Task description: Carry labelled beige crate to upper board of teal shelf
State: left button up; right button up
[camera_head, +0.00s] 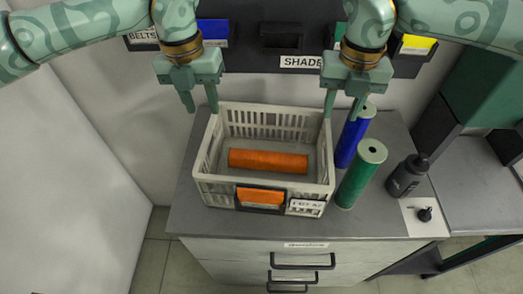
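The beige crate (222,190) stands upright on the grey cabinet top, with slotted walls, an orange front patch and a white label (306,207) whose text is hard to read. An orange roll (268,160) lies inside it. My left gripper (201,108) is open at the crate's back left corner, one fingertip close to the rim. My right gripper (343,110) is open at the back right corner, one fingertip close to the rim. I cannot tell whether either touches. A teal block (490,85) shows at the upper right; I cannot tell if it is the shelf.
A blue roll (351,140) and a green roll (360,176) stand close to the crate's right side. A black bottle (407,176) and a small black item (425,214) are further right. A dark rack (280,62) is behind. The cabinet top (240,224) is clear in front.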

aim_at(208, 150)
pick_arm(q)
jog(key=shift+a+r+y, duration=0.3)
jog(key=shift+a+y, duration=0.2)
jog(key=shift+a, duration=0.15)
pick_arm(e)
jog(key=shift+d+r, duration=0.15)
pick_arm(q)
jog(key=shift+w, duration=0.1)
pick_arm(e)
jog(key=shift+w, duration=0.1)
